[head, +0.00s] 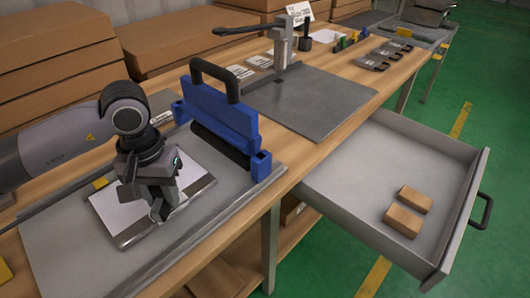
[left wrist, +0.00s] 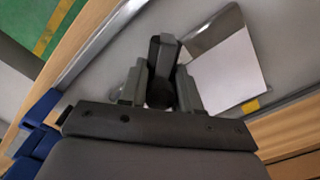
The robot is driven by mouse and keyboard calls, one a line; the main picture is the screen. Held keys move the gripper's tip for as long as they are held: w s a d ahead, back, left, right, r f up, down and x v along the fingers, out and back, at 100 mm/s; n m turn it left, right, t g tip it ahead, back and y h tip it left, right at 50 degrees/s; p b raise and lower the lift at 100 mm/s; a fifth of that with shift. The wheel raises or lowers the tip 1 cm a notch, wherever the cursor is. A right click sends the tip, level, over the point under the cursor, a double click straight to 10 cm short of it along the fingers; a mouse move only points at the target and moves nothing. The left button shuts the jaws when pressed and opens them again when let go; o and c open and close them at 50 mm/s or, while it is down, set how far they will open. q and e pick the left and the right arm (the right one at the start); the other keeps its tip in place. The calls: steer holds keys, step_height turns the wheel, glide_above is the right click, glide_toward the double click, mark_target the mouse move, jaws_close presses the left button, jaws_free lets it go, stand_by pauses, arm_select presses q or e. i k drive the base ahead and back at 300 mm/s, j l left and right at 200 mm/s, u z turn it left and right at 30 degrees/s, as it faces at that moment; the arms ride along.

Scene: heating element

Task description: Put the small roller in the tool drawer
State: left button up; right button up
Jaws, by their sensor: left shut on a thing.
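My left gripper (head: 160,195) is over the metal plate with a white sheet, at the left of the workbench. In the left wrist view its fingers (left wrist: 162,88) are shut on a dark, narrow object (left wrist: 163,50), which looks like the small roller; the fingers hide much of it. I cannot tell whether it touches the plate. The tool drawer (head: 375,222) is a grey drawer pulled open at the right, below the bench top. Two small brown blocks (head: 415,198) (head: 402,221) lie in it. My right gripper is not in view.
A blue frame with a black handle (head: 220,115) stands beside my gripper, between it and the drawer. A grey lever press (head: 284,45) stands further back on a metal plate. Cardboard boxes (head: 60,60) line the back. The drawer's left and far floor is clear.

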mark_target(395, 181)
steer(key=l+z, duration=0.15)
steer(key=l, duration=0.25)
steer(key=i+l+z, duration=0.15)
steer(key=l, duration=0.2)
steer(key=l+z, duration=0.15)
steer(key=l, duration=0.2)
steer(key=i+l+z, duration=0.2)
steer(key=i+l, duration=0.2)
steer(key=l, duration=0.15)
steer(key=i, duration=0.35)
